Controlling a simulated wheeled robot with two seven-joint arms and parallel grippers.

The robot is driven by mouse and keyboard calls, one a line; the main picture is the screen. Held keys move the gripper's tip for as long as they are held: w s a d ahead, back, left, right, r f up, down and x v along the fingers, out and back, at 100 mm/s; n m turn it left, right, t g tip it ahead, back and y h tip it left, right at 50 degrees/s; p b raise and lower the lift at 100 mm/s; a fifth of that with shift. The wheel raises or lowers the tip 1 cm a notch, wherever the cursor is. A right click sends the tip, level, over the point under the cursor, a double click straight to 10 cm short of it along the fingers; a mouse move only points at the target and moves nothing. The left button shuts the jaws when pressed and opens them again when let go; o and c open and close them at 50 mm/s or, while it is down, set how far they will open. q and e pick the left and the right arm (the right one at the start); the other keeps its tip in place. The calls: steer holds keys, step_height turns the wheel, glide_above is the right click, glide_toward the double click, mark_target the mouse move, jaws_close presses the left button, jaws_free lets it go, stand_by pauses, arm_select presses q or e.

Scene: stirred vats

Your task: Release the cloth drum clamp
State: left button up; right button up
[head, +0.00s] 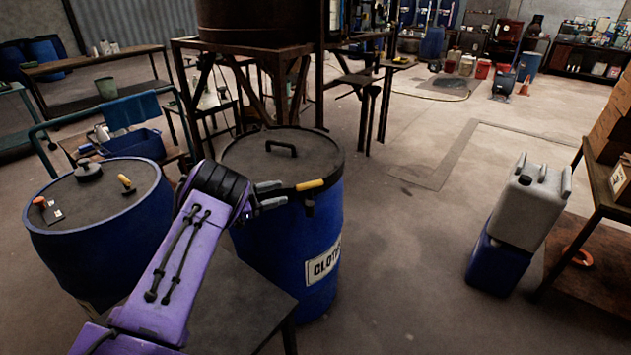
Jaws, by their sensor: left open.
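The blue cloth drum (322,225) stands upright in the middle, with a white label reading "CLOTH", partly cut off by the curve. Its dark lid (300,158) is on, with a black handle on top. A clamp lever with a yellow grip (310,185) lies along the near rim. My left gripper (281,194) is at the near rim, just left of the yellow grip. Its two fingers are apart, with no thing clearly held between them. My left arm hides the drum's left front. My right gripper is out of view.
Another blue drum (95,240) stands at left with small items on its top. A grey canister (528,205) sits on a blue one (498,266) at right, beside a shelf (600,190). A rusty frame (260,50) stands behind. Floor between is clear.

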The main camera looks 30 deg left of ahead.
mark_target(307, 186)
arm_select(q)
steer(key=p+x, duration=0.1)
steer(key=x, duration=0.8)
steer(key=shift+w+d+r, duration=0.1)
steer(key=shift+w+d, duration=0.15)
steer(key=shift+d, duration=0.05)
steer(key=shift+c, duration=0.4)
jaws_close()
